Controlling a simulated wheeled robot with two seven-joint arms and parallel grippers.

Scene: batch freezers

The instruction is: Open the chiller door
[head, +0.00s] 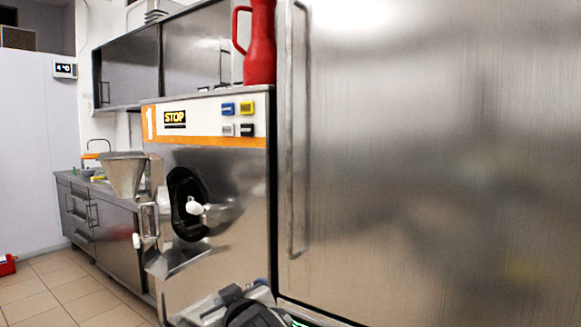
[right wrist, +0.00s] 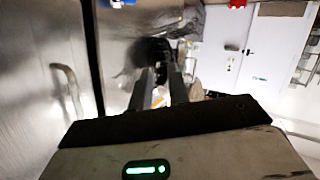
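The chiller door (head: 430,160) is the large brushed-steel panel filling the right of the head view, and it looks closed. Its long vertical handle (head: 289,150) runs along the door's left edge. My right gripper (head: 218,304) is low at the bottom of the head view, in front of the batch freezer, left of and below the handle's lower end. In the right wrist view its fingers (right wrist: 160,82) are apart with nothing seen between them. There the handle's end (right wrist: 68,88) shows on a steel panel at the left, clear of the fingers. My left gripper is not in view.
The batch freezer (head: 235,180), with a STOP label and dark round opening, stands directly left of the chiller. A red jug (head: 262,45) stands on it. A steel counter (head: 115,235) runs behind at left. Tiled floor (head: 55,295) is free at lower left.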

